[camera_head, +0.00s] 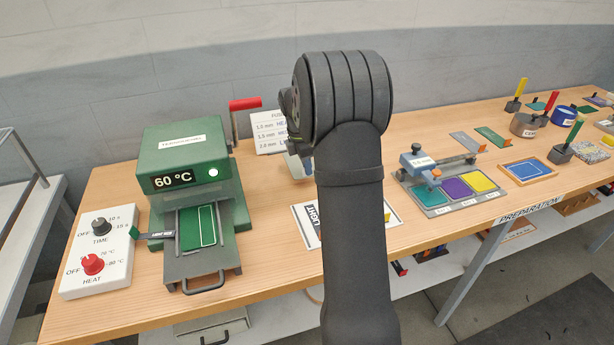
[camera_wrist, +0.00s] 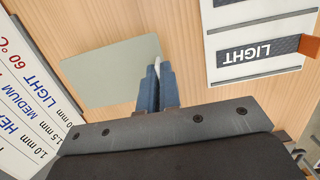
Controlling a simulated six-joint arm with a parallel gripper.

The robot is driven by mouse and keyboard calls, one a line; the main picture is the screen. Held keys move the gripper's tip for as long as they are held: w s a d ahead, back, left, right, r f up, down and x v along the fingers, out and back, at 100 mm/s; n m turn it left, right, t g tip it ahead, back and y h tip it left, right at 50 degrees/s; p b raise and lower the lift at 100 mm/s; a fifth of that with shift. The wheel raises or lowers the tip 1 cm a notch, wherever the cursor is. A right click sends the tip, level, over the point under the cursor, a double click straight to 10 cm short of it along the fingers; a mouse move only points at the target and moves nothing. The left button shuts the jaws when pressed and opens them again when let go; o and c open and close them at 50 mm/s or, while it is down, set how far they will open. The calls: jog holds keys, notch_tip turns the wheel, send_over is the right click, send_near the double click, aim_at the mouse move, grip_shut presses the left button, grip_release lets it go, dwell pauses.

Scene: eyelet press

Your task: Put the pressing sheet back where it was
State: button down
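The pressing sheet is a flat, plain grey-green sheet (camera_wrist: 108,72) in the wrist view, over the wood tabletop and left of my fingers. My gripper (camera_wrist: 158,88) has its two blue fingers close together on a thin pale tab at the sheet's right edge. Whether the sheet rests on the table or is just above it cannot be told. In the head view my arm hides most of this, and only a pale edge of the sheet (camera_head: 295,168) shows left of the arm. The green press (camera_head: 187,150) reads 60 °C, with a green piece on its tray (camera_head: 201,268).
A settings chart (camera_wrist: 35,100) stands left of the sheet in the wrist view. A LIGHT holder (camera_wrist: 262,85) with an orange tab lies right. A white control box (camera_head: 98,250) with two knobs stands beside the press. A color-pad fixture (camera_head: 440,208) is right of my arm.

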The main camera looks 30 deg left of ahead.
jog(key=shift+f, duration=1.95)
jog(key=shift+f, duration=0.15)
jog(key=c, duration=1.6)
grip_release()
jog(key=shift+c, duration=0.2)
notch_tip(320, 180, up, 12)
jog(key=s+a, duration=0.1)
jog(key=shift+s+a, duration=0.15)
